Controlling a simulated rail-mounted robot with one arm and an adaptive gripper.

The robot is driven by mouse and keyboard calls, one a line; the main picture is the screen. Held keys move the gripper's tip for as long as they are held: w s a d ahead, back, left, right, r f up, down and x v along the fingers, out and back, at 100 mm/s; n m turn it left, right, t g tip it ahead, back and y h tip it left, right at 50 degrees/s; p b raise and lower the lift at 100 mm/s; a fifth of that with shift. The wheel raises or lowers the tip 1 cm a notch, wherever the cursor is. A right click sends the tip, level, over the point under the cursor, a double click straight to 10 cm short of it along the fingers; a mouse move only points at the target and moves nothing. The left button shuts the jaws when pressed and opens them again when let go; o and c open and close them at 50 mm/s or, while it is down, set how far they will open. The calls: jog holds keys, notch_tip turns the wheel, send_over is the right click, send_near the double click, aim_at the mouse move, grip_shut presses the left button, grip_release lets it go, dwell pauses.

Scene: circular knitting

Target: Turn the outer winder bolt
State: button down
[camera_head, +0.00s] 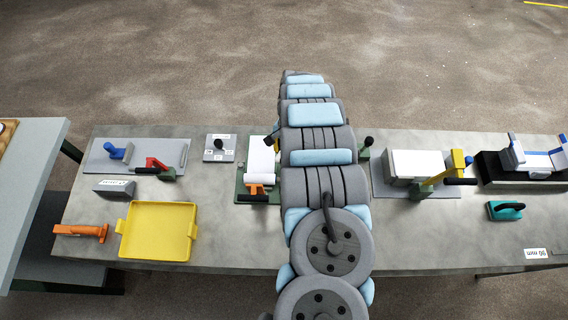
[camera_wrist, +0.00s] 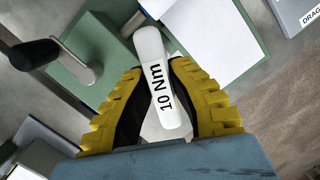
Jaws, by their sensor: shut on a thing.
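In the wrist view my gripper (camera_wrist: 158,100), with yellow ribbed fingers, is shut on a white wrench (camera_wrist: 151,52) marked "10 Nm". The wrench's rounded white end reaches up between the fingers, over the edge of a green block (camera_wrist: 100,50). A lever with a dark cylindrical grip (camera_wrist: 36,54) joins a pin on this block, left of the wrench. I cannot make out the outer winder bolt or whether the wrench is on it.
In the head view, a green station with a white sheet (camera_head: 261,155) and orange clamp (camera_head: 257,189) lies left of my arm. A yellow tray (camera_head: 157,231) and orange tool (camera_head: 82,231) are further left. A yellow-levered station (camera_head: 448,171) stands to the right.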

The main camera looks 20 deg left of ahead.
jog(key=shift+r+p, duration=0.8)
jog(key=shift+r, duration=0.35)
jog(key=shift+a, duration=0.1)
